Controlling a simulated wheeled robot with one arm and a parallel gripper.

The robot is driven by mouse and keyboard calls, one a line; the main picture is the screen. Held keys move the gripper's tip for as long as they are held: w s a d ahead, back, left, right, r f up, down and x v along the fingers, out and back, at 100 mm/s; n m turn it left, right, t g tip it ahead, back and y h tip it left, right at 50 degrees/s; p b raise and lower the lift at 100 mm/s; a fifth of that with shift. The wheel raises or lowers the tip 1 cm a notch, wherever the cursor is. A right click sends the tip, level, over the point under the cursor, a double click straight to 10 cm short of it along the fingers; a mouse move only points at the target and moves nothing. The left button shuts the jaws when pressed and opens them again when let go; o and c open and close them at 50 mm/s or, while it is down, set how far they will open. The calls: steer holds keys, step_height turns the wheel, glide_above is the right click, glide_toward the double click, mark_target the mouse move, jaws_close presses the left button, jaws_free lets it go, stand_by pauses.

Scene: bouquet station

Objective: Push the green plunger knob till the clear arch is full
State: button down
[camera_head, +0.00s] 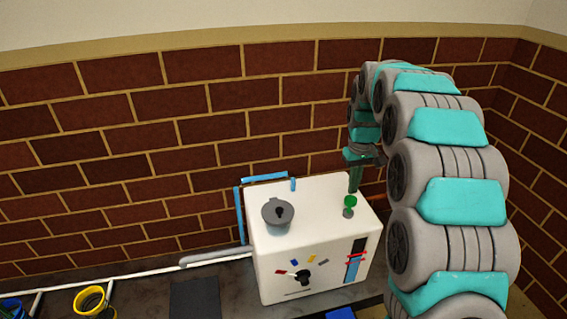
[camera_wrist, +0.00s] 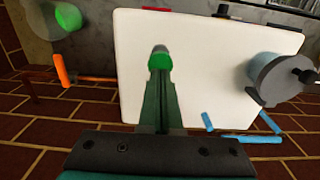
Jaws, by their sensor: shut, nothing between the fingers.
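The green plunger knob (camera_head: 350,202) stands on a short grey stem near the right side of the white box's top (camera_head: 315,205). It also shows in the wrist view (camera_wrist: 160,60), right at my fingertips. My gripper (camera_head: 355,188) is shut and empty, pointing down with its tips just above or on the knob; I cannot tell if they touch. The arch (camera_head: 265,178) runs along the box's back left edge and looks blue along most of its length. Its parts also show in the wrist view (camera_wrist: 250,138). Any clear stretch is hard to make out.
A grey lidded pot (camera_head: 278,214) sits on the box's top, left of the knob. The box's front has a black dial (camera_head: 303,277) and a blue gauge with red marks (camera_head: 354,262). A yellow ring-shaped container (camera_head: 90,300) stands at the lower left. A brick wall is behind.

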stand_by(0.3)
step_height(320, 180, up, 9)
steer(key=p, duration=0.3)
stand_by(0.3)
steer(key=s+r+m+g, duration=0.1)
steer(key=s+r+m, duration=0.15)
steer(key=s, duration=1.95)
steer(key=s+f, duration=0.2)
steer(key=s, duration=0.9)
steer(key=s+f+m, duration=0.1)
steer(key=s+f, duration=0.1)
steer(key=s, duration=0.8)
steer(key=shift+s+f+g+p, duration=0.3)
steer(key=shift+s+f+g, duration=0.05)
steer(key=shift+f+g, duration=0.05)
